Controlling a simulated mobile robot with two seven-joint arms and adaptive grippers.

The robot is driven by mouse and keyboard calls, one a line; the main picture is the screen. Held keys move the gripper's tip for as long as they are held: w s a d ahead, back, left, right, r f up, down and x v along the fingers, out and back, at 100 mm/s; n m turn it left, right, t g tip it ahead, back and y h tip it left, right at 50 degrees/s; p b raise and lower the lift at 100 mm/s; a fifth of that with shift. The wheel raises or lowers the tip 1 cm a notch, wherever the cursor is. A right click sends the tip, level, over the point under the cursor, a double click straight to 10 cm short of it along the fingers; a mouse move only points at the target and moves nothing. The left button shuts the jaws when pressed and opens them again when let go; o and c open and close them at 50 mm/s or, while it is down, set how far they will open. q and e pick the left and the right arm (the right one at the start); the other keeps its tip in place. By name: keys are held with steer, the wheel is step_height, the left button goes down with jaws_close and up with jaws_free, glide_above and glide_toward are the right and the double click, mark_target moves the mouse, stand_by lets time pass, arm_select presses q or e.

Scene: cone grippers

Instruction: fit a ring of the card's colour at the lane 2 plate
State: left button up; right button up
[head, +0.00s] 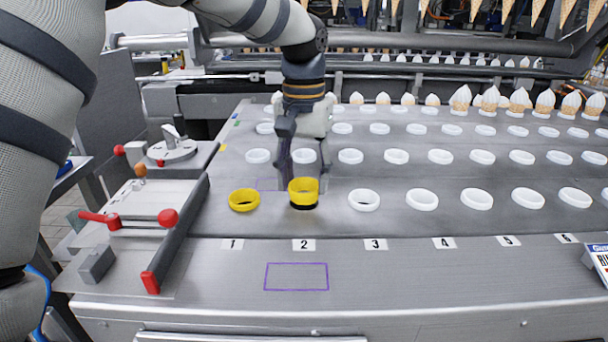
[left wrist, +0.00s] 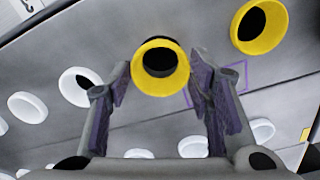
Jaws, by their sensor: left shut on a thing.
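My left gripper (head: 303,181) comes down from behind over lane 2. It is shut on a yellow ring (head: 303,190) there. In the left wrist view the ring (left wrist: 160,68) sits between the two purple-padded fingertips. The ring is over the lane 2 plate opening, with black showing just below it; I cannot tell whether it is fully seated. The lane 2 label (head: 304,245) is in front of it. Another yellow ring (head: 244,200) sits at lane 1. I cannot make out a colour card. My right gripper is not in view.
White rings (head: 364,200) fill the lanes to the right and the rows behind. A red-knobbed lever fixture (head: 130,220) stands at the left. Cones with white tops (head: 490,98) stand at the back. The front ledge with a purple outline (head: 297,277) is clear.

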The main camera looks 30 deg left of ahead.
arm_select(q)
steer(key=shift+f, duration=1.25)
steer(key=o, duration=0.9)
steer(key=shift+o, duration=0.2)
step_height(320, 180, up, 12)
